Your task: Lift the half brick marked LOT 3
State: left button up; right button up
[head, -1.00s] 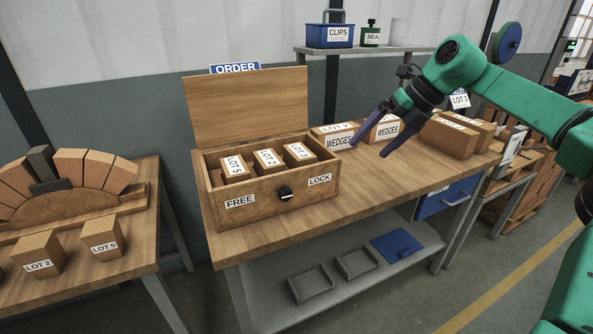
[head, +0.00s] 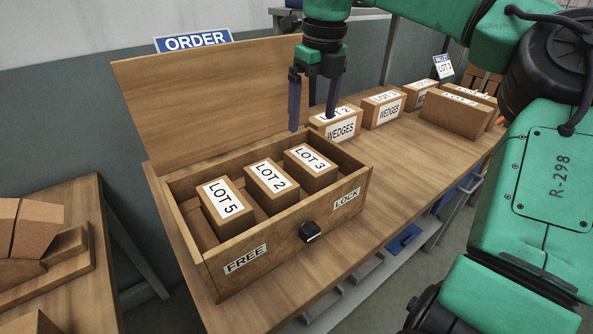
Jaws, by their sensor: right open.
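The half brick marked LOT 3 (head: 312,177) stands in the open wooden box (head: 285,232), at the right end of a row. The LOT 2 brick (head: 272,191) is in the middle and the LOT 5 brick (head: 223,214) at the left. My right gripper (head: 311,122) points down with its two dark fingers apart and nothing between them. It is above and behind the LOT 3 brick, near the box's far right corner, not touching the brick. My left gripper is not in view.
The raised lid (head: 205,105) with the ORDER sign stands behind the box. WEDGES boxes (head: 340,127) and further bricks (head: 455,115) stand to the right. A dark knob (head: 309,232) sits on the box front between the FREE and LOCK labels. The table front is clear.

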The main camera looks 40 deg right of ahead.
send_over(310, 158)
jog(key=s, duration=0.1)
notch_tip(310, 158, down, 6)
jog(key=shift+d+f, duration=0.1)
jog(key=f, duration=0.6)
jog(key=shift+w, duration=0.4)
jog(key=shift+w+f, duration=0.15)
jog(key=shift+f, duration=0.05)
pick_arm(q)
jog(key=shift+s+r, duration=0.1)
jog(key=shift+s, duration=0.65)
pick_arm(e)
jog(key=shift+r, duration=0.1)
grip_shut()
